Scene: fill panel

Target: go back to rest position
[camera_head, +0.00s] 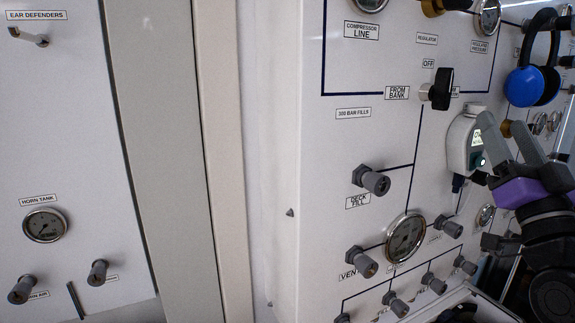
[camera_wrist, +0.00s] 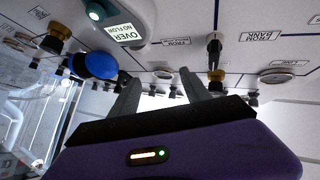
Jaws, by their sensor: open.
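My gripper (camera_head: 487,150) shows at the right of the head view, with a purple body and grey fingers. In the wrist view its two fingers (camera_wrist: 158,82) stand apart with nothing between them. A white device with a small lit display (camera_head: 466,138) is on the panel just left of the fingers in the head view. It shows at the top of the wrist view (camera_wrist: 134,10), with a label reading "OVER NO FLOW". The head view does not show clearly whether the fingers touch it.
The fill panel (camera_head: 325,180) carries several knobs and gauges, including a deck fill knob (camera_head: 372,180) and a black-handled valve (camera_head: 440,90). Blue ear defenders (camera_head: 526,86) hang above my gripper. A second panel (camera_head: 60,120) with a horn tank gauge (camera_head: 44,225) is at left.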

